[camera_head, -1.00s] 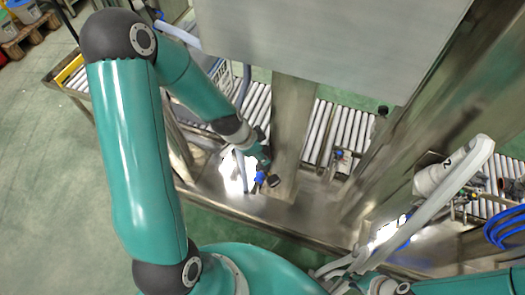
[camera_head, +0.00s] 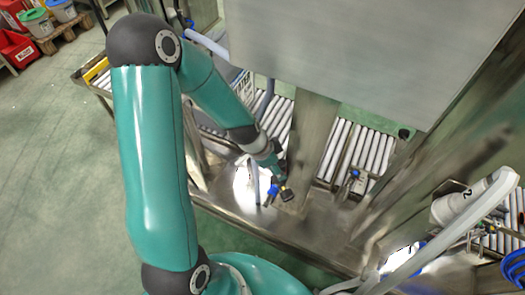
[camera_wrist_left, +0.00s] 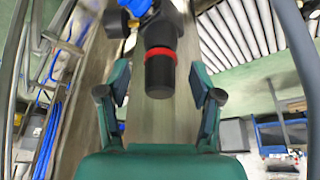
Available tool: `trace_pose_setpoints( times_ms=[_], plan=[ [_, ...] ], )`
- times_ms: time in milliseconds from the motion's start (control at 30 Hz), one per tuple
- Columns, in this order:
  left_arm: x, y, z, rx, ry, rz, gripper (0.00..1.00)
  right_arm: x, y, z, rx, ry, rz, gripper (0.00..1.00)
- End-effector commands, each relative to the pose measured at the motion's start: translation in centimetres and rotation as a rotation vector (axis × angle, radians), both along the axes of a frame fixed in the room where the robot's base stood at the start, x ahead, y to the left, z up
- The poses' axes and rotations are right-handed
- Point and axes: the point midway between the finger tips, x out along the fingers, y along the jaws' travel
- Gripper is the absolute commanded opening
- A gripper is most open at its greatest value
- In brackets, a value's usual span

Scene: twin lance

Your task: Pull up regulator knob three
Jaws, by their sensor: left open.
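A regulator with a black knob (camera_wrist_left: 160,75) and a red ring shows in the left wrist view, with blue parts beside it. In the head view its dark knob (camera_head: 287,194) sits low on the metal frame, next to a blue fitting. My left gripper (camera_wrist_left: 159,68) is open, with one finger on each side of the knob and gaps between them. In the head view the left gripper (camera_head: 275,171) is just above this regulator and its fingers are hard to make out. A second regulator (camera_head: 355,180) stands further right. I cannot read any number on the knobs. My right gripper is out of view.
A metal post (camera_head: 310,135) stands close beside the left gripper, under a large metal panel (camera_head: 345,45). Roller conveyors (camera_head: 350,150) lie behind. A pale lance (camera_head: 470,205) marked 2 is at the right. Open green floor (camera_head: 70,170) lies at the left.

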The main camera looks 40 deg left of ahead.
Motion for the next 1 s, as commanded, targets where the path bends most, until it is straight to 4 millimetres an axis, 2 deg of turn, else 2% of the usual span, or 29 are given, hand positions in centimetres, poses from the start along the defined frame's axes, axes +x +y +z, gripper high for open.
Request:
trace_pose_setpoints(
  times_ms=[200, 400, 600, 800, 1000],
  plan=[
    [-0.9, 0.8, 2.0, 0.005, 0.000, 0.003, 0.65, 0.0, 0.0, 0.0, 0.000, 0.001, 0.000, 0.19],
    [-2.4, 1.6, 6.1, 0.007, -0.001, 0.007, 0.65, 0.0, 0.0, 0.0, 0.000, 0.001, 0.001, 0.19],
    [-3.6, 2.0, 9.0, 0.005, 0.002, 0.005, 0.65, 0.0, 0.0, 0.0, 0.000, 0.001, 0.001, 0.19],
    [-4.1, 2.2, 10.1, 0.003, 0.005, 0.004, 0.65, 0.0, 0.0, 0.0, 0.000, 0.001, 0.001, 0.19],
    [-4.2, 2.2, 10.2, 0.003, 0.005, 0.003, 0.65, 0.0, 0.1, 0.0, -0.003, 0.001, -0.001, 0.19]
  ],
)
